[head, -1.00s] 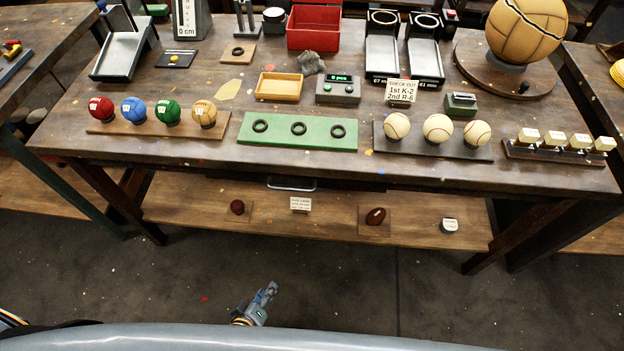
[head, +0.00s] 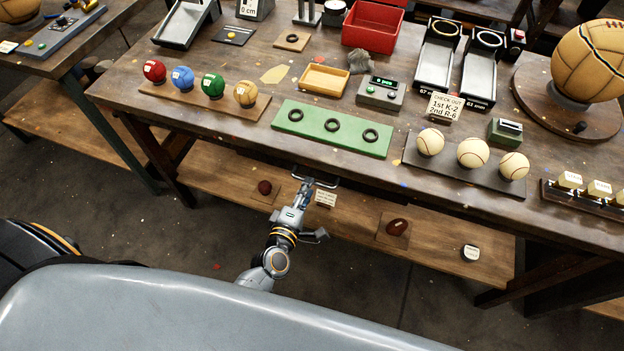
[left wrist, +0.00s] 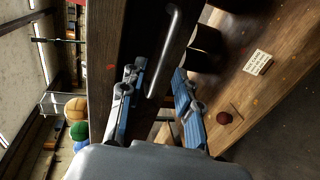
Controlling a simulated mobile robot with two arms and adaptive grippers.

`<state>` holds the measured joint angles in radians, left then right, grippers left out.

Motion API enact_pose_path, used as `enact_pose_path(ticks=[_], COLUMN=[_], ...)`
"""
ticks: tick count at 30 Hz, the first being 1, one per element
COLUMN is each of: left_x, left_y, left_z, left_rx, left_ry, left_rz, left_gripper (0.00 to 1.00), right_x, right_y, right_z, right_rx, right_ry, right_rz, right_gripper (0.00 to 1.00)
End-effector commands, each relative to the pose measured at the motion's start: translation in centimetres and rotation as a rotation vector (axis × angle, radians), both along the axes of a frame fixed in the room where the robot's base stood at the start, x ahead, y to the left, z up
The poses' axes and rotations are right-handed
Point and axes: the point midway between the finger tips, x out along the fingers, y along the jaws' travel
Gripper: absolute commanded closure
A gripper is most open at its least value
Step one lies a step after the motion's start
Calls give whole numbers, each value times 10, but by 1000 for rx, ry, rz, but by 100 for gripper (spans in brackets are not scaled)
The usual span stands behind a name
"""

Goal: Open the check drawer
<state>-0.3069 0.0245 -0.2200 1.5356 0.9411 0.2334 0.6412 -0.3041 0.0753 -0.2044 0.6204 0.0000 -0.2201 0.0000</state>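The check drawer's metal bar handle (head: 322,181) shows just under the front edge of the workbench, below the green board. In the left wrist view the handle (left wrist: 163,52) is a long grey bar on a dark wooden front. My left gripper (head: 307,184) is at the left part of the handle. In the left wrist view its two fingers (left wrist: 158,102) are spread apart, with the handle's near end between them. I cannot tell whether they touch it. The drawer's front is mostly hidden below the tabletop in the head view. My right gripper is not in view.
The tabletop holds a green board with black rings (head: 290,110), colored balls on a wooden rack (head: 162,90) and baseballs on a dark board (head: 415,157).

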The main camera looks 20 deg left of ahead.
Motion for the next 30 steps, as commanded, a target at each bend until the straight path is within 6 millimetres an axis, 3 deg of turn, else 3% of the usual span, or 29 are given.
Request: enact_pose_path(ticks=[3,7,19,24,30], left_x=[20,34,40,40,40], left_y=[-1,-1,-2,-2,-1], left_z=[-4,-7,-9,-9,-9], left_rx=[1,1,1,1,2], left_ry=[0,0,1,1,1], left_rz=[-1,-1,-1,-1,-1], left_gripper=[67,67,67,100,100], right_x=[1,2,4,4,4], right_y=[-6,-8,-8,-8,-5], right_z=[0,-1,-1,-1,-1], right_rx=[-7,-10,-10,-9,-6], right_ry=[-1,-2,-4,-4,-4], right_rz=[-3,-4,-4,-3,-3], right_gripper=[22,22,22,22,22])
